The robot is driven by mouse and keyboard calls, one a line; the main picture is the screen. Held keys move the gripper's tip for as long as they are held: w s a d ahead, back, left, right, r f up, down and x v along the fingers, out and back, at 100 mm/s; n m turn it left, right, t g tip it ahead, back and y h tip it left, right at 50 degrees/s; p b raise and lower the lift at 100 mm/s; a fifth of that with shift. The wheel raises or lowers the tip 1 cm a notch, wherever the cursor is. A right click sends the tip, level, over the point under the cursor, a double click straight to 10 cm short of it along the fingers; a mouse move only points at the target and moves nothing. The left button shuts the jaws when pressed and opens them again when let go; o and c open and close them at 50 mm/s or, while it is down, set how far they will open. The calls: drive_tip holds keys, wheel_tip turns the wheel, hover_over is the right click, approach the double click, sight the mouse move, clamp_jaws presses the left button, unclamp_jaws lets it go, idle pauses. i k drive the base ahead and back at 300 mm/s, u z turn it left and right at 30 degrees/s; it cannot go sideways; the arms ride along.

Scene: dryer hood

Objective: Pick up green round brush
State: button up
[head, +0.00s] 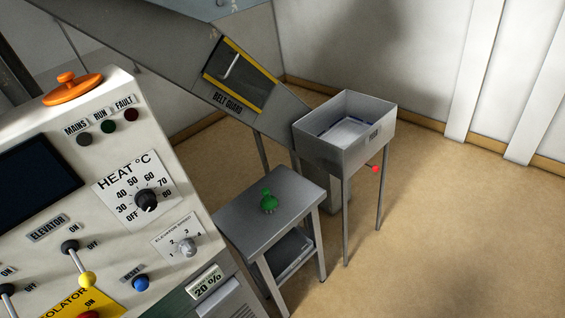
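A small green object (268,202), which looks like the green round brush, sits on top of a small grey table (243,215) in the middle of the head view. It has a rounded body with a narrower part at its top; finer detail is too small to tell. Nothing touches it except the tabletop. My gripper does not show in this view, so its opening and its place relative to the brush cannot be seen.
A control panel (165,230) with knobs and levers fills the left. A grey metal bin (335,148) on legs, with a red knob (375,169), stands behind the table to the right. A sloping chute (180,60) runs above. The floor (450,240) at right is clear.

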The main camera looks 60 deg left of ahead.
sight(268, 202)
drive_tip(key=u, duration=0.5)
drive_tip(key=i, duration=1.1)
drive_tip(key=u, duration=0.75)
